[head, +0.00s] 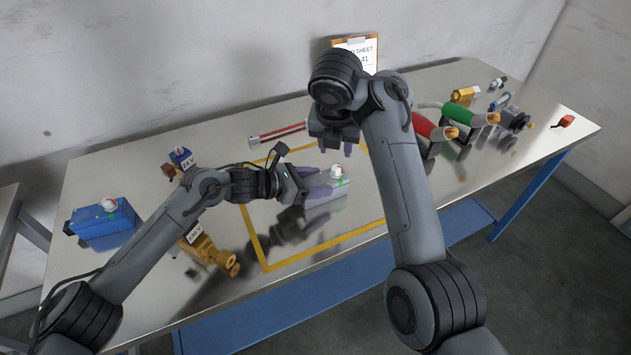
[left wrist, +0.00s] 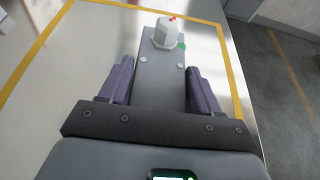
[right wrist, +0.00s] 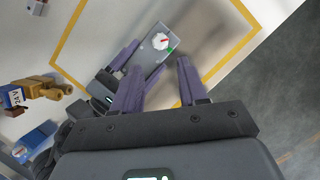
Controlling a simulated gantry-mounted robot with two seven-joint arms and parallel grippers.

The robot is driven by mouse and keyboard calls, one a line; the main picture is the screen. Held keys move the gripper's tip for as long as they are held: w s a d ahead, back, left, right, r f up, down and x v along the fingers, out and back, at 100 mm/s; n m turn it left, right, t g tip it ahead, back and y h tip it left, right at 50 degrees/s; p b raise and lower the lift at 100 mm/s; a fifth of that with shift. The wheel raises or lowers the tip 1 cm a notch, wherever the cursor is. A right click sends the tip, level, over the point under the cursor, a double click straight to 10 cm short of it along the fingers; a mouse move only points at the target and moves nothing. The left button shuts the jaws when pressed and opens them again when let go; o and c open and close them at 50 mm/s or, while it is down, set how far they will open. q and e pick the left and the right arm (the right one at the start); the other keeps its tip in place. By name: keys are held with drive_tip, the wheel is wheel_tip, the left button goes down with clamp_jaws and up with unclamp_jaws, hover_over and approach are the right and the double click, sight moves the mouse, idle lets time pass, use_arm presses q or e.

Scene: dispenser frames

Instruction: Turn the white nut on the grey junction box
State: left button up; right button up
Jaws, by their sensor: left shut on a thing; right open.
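The grey junction box (head: 328,197) lies inside the yellow outline on the table. Its white nut (head: 337,171), with a red mark, sits near the box's far end, beside a small green patch. The nut also shows in the left wrist view (left wrist: 166,33) and the right wrist view (right wrist: 160,41). My left gripper (head: 312,186) is shut on the box, its purple fingers on either side of the body (left wrist: 160,80). My right gripper (head: 336,146) is open and empty, above and apart from the nut.
A blue box (head: 103,222) and brass fittings (head: 205,248) lie at the left. Red and green handled tools (head: 435,130) stand at the right, with a red piece (head: 565,121) near the right end. A red-and-silver tube (head: 277,133) lies behind the yellow outline (head: 330,242).

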idle(0.4)
drive_tip(key=shift+o, duration=1.1)
drive_tip(key=m+g+y, duration=0.2)
drive_tip(key=m+y, duration=0.3)
drive_tip(key=m, duration=1.5)
approach(336, 167)
drive_tip(key=x, duration=0.8)
drive_tip(key=shift+w+f, duration=0.15)
drive_tip(key=shift+f, duration=0.05)
clamp_jaws()
